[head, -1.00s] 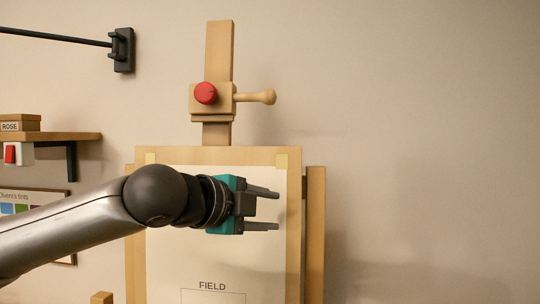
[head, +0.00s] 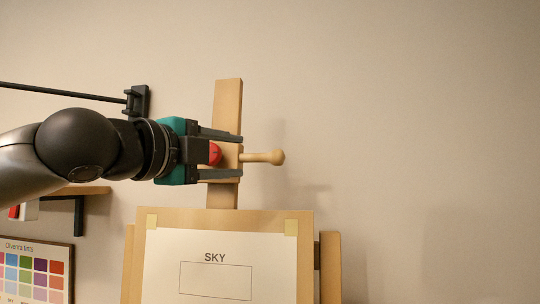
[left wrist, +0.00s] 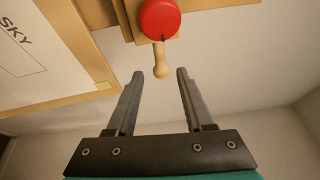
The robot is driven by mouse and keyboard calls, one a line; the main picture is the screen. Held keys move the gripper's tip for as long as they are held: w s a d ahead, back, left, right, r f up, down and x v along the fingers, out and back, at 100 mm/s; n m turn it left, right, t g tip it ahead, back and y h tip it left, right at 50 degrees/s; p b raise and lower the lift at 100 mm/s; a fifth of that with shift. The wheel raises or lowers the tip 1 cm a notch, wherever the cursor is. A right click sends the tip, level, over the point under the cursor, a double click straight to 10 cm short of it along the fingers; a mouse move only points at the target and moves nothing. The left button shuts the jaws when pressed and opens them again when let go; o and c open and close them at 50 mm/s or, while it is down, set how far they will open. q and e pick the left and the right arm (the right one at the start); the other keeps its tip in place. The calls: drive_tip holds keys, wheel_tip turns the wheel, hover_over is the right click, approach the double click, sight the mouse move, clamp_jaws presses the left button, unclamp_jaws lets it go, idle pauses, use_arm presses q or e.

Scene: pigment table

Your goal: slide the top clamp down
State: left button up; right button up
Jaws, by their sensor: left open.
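The top clamp (head: 231,159) is a wooden block on the easel's upright post (head: 228,100), above the board. It has a red knob (head: 215,153) and a wooden handle (head: 263,157) pointing right. In the left wrist view the red knob (left wrist: 160,18) and handle (left wrist: 161,60) show clearly. My left gripper (head: 240,156) is open and level with the clamp, its fingers overlapping the block in the head view and partly hiding it. In the left wrist view the handle's end appears between the open fingertips (left wrist: 160,74); I see no grip on it. My right gripper is not in view.
The easel board (head: 300,222) with a taped paper (head: 215,240) marked SKY is just below the clamp, with a short gap of post between. A dark wall rod (head: 60,90), a shelf bracket (head: 78,215) and a colour chart (head: 35,265) are left. The right side is bare wall.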

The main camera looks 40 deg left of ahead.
sight(258, 157)
use_arm(q)
drive_tip(key=w+p, duration=0.1)
drive_tip(key=w, duration=0.2)
drive_tip(key=w+p, duration=0.2)
drive_tip(key=w, duration=0.1)
drive_tip(key=w+a+p, duration=0.1)
drive_tip(key=w, duration=0.2)
drive_tip(key=shift+w+a+r, duration=0.1)
drive_tip(key=shift+w+r, duration=0.15)
drive_tip(key=shift+w, duration=0.15)
drive_tip(key=shift+w+a+p, duration=0.1)
drive_tip(key=shift+w+p, duration=0.45)
drive_tip(key=shift+w, duration=0.5)
drive_tip(key=shift+c, duration=0.3)
clamp_jaws()
idle(0.4)
